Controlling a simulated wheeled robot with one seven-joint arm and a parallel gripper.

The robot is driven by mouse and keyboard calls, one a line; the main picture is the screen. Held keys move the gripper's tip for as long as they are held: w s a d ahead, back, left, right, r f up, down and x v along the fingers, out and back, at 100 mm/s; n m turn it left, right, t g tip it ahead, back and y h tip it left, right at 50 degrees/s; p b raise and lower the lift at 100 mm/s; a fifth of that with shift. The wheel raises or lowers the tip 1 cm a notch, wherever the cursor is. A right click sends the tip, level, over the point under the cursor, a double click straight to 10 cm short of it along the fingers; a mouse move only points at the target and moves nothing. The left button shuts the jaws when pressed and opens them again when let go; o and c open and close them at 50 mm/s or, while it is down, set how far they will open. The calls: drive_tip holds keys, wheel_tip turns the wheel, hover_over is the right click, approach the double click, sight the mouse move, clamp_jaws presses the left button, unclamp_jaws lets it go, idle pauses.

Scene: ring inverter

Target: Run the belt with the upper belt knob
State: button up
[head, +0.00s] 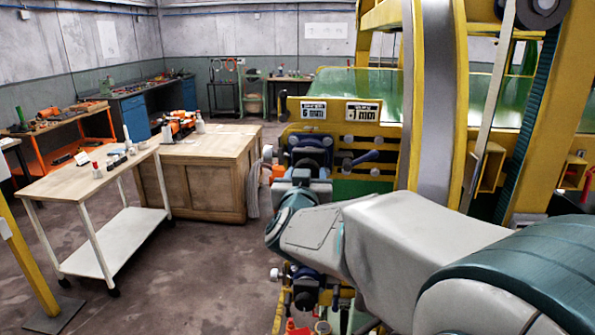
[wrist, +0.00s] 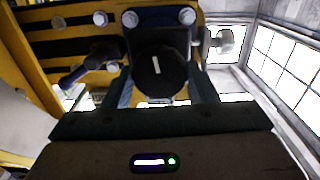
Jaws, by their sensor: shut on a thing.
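The upper belt knob (wrist: 160,78) is a round black knob with a short white mark, seen in the wrist view. The mark stands nearly upright in that picture. My gripper (wrist: 163,92) has one finger on each side of the knob and is shut on it. In the head view my gripper (head: 303,177) reaches the dark upper unit (head: 309,146) on the front of the yellow machine. There my gripper and wrist hide the knob.
A similar lower unit (head: 306,296) sits under my arm. A blue-grey lever (head: 362,158) sticks out right of the upper unit. A wooden cabinet (head: 215,160) and a white cart (head: 100,180) stand left, with open floor in front.

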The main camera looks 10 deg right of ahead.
drive_tip(key=shift+f+n+p, duration=0.1)
drive_tip(key=shift+n+p, duration=1.25)
drive_tip(key=shift+n, duration=2.45)
drive_tip(key=shift+n, duration=0.3)
drive_tip(key=o, duration=1)
drive_tip(key=b+v, duration=0.2)
drive_tip(key=v, duration=1.2)
